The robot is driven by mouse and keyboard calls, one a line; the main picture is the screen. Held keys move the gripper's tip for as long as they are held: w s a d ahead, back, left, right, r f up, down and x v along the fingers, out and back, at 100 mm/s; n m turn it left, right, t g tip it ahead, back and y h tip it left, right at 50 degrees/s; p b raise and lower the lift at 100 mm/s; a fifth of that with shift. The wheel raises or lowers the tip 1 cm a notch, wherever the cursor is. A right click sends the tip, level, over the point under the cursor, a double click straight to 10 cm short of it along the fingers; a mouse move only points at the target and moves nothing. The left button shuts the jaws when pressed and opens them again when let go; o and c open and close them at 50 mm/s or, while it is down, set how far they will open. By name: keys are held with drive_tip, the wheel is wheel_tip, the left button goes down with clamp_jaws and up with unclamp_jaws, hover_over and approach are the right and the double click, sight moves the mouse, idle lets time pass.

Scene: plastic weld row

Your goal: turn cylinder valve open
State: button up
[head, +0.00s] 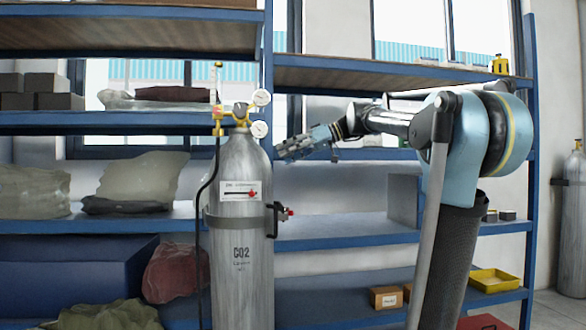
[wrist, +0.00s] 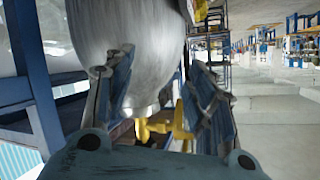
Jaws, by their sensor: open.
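A grey CO2 cylinder (head: 237,235) stands upright in front of the shelves in the head view. A brass valve and regulator (head: 240,111) sit on its top, with two round gauges (head: 262,97) on the right side. My gripper (head: 281,151) is to the right of the cylinder's shoulder, pointing left, seemingly apart from it. In the wrist view my open gripper (wrist: 158,90) has its two fingers spread, with the grey cylinder (wrist: 125,35) beyond them. Yellow brass fittings (wrist: 155,127) show low between the fingers. Whether a finger touches the cylinder cannot be told.
A black hose (head: 200,220) runs down the cylinder's left side. A clamp bracket (head: 273,212) with a red part holds its body. Blue shelves (head: 340,240) with bags and boxes stand behind. A yellow tray (head: 494,280) lies at lower right. Open floor shows in the wrist view.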

drive_tip(key=shift+m+h, duration=0.5)
drive_tip(key=shift+s+d+f, duration=0.25)
drive_tip(key=shift+s+f, duration=0.05)
drive_tip(key=shift+f, duration=0.4)
drive_tip(key=shift+s+d+f, duration=0.2)
drive_tip(key=shift+s+f, duration=0.05)
drive_tip(key=shift+f, duration=0.4)
drive_tip(key=shift+s+d+f, duration=0.25)
drive_tip(key=shift+s+f, duration=0.05)
drive_tip(key=shift+f, duration=0.4)
drive_tip(key=shift+r, duration=0.1)
drive_tip(key=w+a+r+n+g+y, duration=0.1)
drive_tip(key=w+a+r+n+y, duration=0.15)
drive_tip(key=r, duration=0.45)
drive_tip(key=w+a+r+n+y, duration=0.1)
drive_tip(key=w+a+r+n, duration=0.1)
drive_tip(key=w+r, duration=0.35)
drive_tip(key=w+a+r+n+g+y, duration=0.1)
drive_tip(key=w+a+r+n+y, duration=0.1)
drive_tip(key=r, duration=0.6)
drive_tip(key=a, duration=0.5)
drive_tip(key=s+a, duration=0.1)
drive_tip(key=a, duration=0.5)
drive_tip(key=s+a, duration=0.1)
drive_tip(key=a, duration=0.4)
drive_tip(key=shift+a, duration=0.4)
drive_tip(key=c, duration=0.9)
drive_tip(key=shift+w, duration=0.1)
drive_tip(key=shift+c, duration=1)
